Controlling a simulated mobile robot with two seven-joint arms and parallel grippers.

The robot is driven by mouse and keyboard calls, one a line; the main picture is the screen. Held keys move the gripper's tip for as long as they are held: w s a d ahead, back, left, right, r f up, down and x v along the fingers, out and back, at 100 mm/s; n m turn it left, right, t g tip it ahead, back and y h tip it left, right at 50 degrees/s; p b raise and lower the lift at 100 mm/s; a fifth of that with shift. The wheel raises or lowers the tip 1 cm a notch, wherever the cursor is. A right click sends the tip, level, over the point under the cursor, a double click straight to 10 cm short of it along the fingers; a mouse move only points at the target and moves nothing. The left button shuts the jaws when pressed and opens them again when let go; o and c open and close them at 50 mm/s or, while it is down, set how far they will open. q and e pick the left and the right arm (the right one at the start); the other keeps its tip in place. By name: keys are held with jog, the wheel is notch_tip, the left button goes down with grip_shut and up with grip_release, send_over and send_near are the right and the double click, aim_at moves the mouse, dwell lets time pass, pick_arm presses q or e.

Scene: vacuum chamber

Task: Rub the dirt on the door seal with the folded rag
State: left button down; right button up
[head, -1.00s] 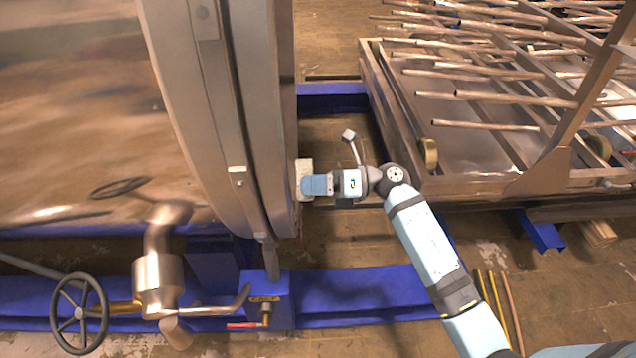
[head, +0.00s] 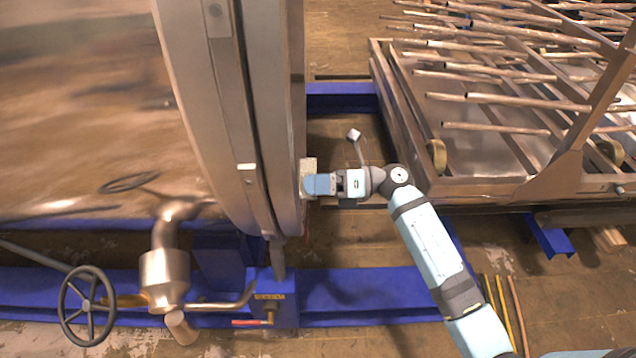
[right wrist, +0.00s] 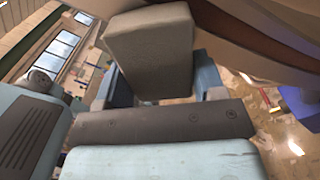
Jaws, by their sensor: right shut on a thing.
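The folded rag (head: 308,177) is a pale beige block at the right edge of the chamber's round rim. My right gripper (head: 312,185) is shut on it, and the rag lies at or against the rim's face. In the right wrist view the rag (right wrist: 150,50) stands as a grey-beige block between the blue fingers (right wrist: 165,85), close to the brown curved rim (right wrist: 265,35). The door seal (head: 285,120) is likely on this rim's edge; I cannot make out the dirt. Whether the rag touches the rim cannot be told for certain. My left gripper is not in view.
The large shiny chamber body (head: 80,110) fills the left. A valve with a handwheel (head: 87,305) and a blue base frame (head: 360,290) stand below. A metal cart with several rods (head: 500,150) stands at the right, behind my right arm.

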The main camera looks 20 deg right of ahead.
jog(key=shift+w+a, duration=0.15)
jog(key=shift+a, duration=0.25)
jog(key=shift+w+d+f+b, duration=0.1)
jog(key=shift+w+d+b, duration=0.1)
jog(key=shift+w+b, duration=0.3)
jog(key=shift+w+d+b, duration=0.2)
jog(key=shift+w+b, duration=0.05)
jog(key=shift+w, duration=0.45)
jog(key=shift+w+d+b, duration=0.2)
jog(key=shift+w+b, duration=0.1)
jog(key=shift+w, duration=0.4)
jog(key=shift+a, duration=0.1)
jog(key=shift+s, duration=0.1)
jog(key=shift+s+a+p, duration=0.35)
jog(key=shift+s, duration=0.6)
jog(key=shift+s+a+p, duration=0.3)
jog(key=shift+s+p, duration=0.05)
jog(key=shift+s, duration=0.55)
